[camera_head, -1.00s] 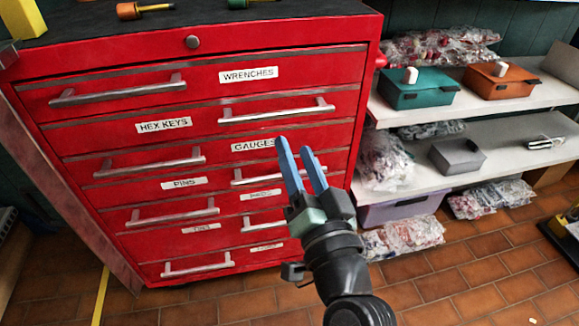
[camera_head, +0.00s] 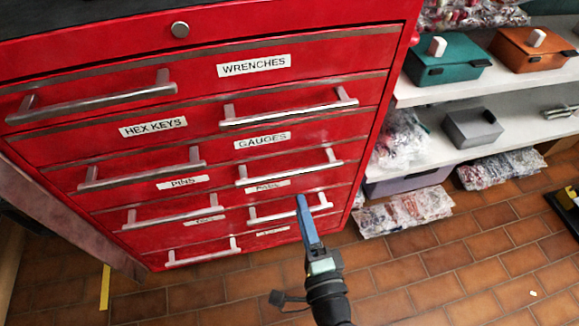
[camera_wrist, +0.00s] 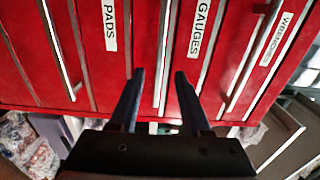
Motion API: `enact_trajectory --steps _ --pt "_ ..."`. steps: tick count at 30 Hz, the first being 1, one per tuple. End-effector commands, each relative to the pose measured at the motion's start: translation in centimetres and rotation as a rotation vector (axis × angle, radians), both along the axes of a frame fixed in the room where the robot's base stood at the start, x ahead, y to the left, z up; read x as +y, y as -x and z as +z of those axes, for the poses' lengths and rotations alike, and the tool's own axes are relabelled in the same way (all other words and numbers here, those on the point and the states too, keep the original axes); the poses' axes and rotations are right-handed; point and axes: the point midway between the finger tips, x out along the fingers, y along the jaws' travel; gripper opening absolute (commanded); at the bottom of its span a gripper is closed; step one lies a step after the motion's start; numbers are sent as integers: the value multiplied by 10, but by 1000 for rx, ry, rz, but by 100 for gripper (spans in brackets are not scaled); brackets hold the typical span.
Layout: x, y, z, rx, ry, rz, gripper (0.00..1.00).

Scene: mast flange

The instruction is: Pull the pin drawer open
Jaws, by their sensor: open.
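The red cabinet's drawers look shut. The pin drawer has its "PINS" label (camera_head: 182,183) at left and its silver bar handle (camera_head: 289,168) at right. My gripper (camera_head: 302,200) is open and empty, its blue fingers seen nearly edge-on just below that handle in the head view. In the wrist view, the pin drawer's handle (camera_wrist: 166,55) runs up the picture between the "PADS" and "GAUGES" labels. It lines up with the gap between my fingers (camera_wrist: 158,77). The tips look short of the handle; I cannot tell the exact distance.
Other bar handles lie close above (camera_head: 288,108) and below (camera_head: 290,207) the pin drawer's handle. A white shelf (camera_head: 520,92) at right holds a teal box (camera_head: 447,65), an orange box (camera_head: 532,50) and a grey bin (camera_head: 472,128).

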Motion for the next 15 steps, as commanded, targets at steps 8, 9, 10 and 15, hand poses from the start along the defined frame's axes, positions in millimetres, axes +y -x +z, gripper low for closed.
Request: enact_trajectory --steps 8,9,10,15 --pt "19 -57 1 -3 1 4 48" --pt "21 -64 1 -3 1 3 48" --pt "23 -68 1 -3 1 2 48" --pt "28 -87 1 -3 2 1 48"
